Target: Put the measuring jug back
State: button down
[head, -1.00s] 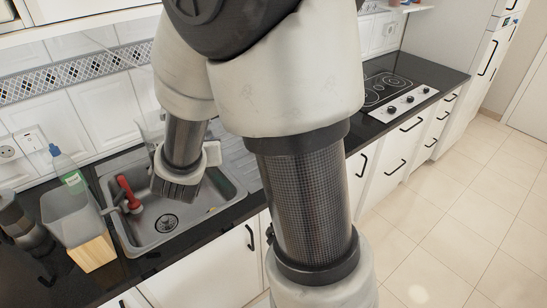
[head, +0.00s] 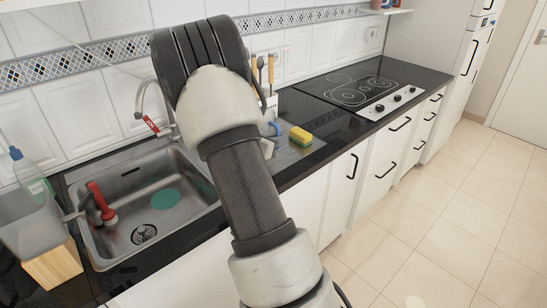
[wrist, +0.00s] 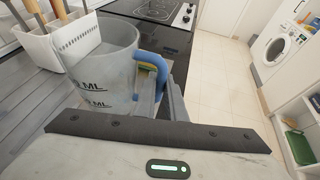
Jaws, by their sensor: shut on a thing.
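The measuring jug (wrist: 100,67) is a clear, greyish cup with dark ML markings and a blue handle. It stands out large at the left of the wrist view, looking roughly upright. In the head view my arm hides most of it; only a bit of blue (head: 273,129) shows beside the arm. My gripper (wrist: 163,95) is shut on the jug at its handle side. The fingertips are mostly hidden. I cannot tell whether the jug's base touches the drainboard (head: 296,151).
A white utensil holder (wrist: 75,39) stands close behind the jug. A yellow-green sponge (head: 300,135) lies to its right. The sink (head: 180,226) at left holds a red-handled item (head: 101,201) and a green disc (head: 165,200). The hob (head: 360,91) is further right.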

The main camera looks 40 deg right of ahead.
jog(key=shift+f+b, duration=0.6)
jog(key=shift+f, duration=2.15)
jog(key=c, duration=1.8)
grip_release()
jog(key=shift+r, duration=0.1)
jog(key=shift+r, duration=0.1)
